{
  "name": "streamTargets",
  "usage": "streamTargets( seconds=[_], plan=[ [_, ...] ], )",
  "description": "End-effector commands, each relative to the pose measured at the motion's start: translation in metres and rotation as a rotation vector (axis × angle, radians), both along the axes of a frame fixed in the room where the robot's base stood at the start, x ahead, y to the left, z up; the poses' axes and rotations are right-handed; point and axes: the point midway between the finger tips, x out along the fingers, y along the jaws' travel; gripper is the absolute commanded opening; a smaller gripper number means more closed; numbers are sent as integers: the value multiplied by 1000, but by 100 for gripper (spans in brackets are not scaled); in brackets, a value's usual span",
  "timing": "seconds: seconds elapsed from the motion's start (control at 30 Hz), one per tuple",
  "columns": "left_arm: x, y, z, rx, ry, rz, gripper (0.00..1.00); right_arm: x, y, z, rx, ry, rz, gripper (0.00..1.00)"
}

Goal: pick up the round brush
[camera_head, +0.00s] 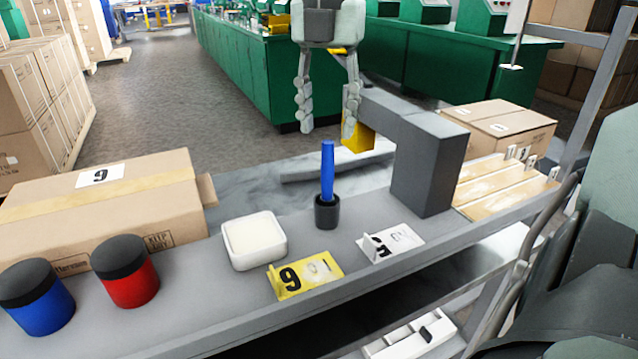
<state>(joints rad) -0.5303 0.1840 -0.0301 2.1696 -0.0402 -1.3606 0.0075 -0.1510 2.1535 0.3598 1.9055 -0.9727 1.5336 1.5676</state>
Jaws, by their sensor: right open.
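The round brush (327,172) stands upright on the grey bench (215,290), its blue handle pointing up. Its lower end is in or joined to a short black round piece (327,212); I cannot tell which. My right gripper (328,128) comes down from the top of the view with its two fingers spread and nothing between them. The fingertips are near the handle's top, one to each side in the picture. I see no contact, and the exact depth between them is hard to judge. My left gripper is not in view.
A grey block-shaped machine (428,165) with a yellow part (360,140) stands close right of the brush. A white dish (254,240), a yellow number card (305,276) and a white card (391,243) lie nearby. Red (132,275) and blue (40,305) jars stand left.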

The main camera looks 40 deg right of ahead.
Motion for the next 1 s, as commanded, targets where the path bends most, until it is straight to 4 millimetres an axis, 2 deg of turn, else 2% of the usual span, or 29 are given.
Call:
streamTargets(
  seconds=[0.3, 0.4, 0.67, 1.0],
  plan=[
    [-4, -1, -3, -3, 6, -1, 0, -7, 4, -45, 2, 3, 0, 43],
    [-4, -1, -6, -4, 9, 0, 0, -6, 4, -54, 2, 1, -1, 43],
    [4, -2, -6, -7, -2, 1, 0, -6, 3, -57, 0, -1, -2, 43],
    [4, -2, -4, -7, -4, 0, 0, -6, 3, -57, 0, -1, -2, 3]
  ],
)
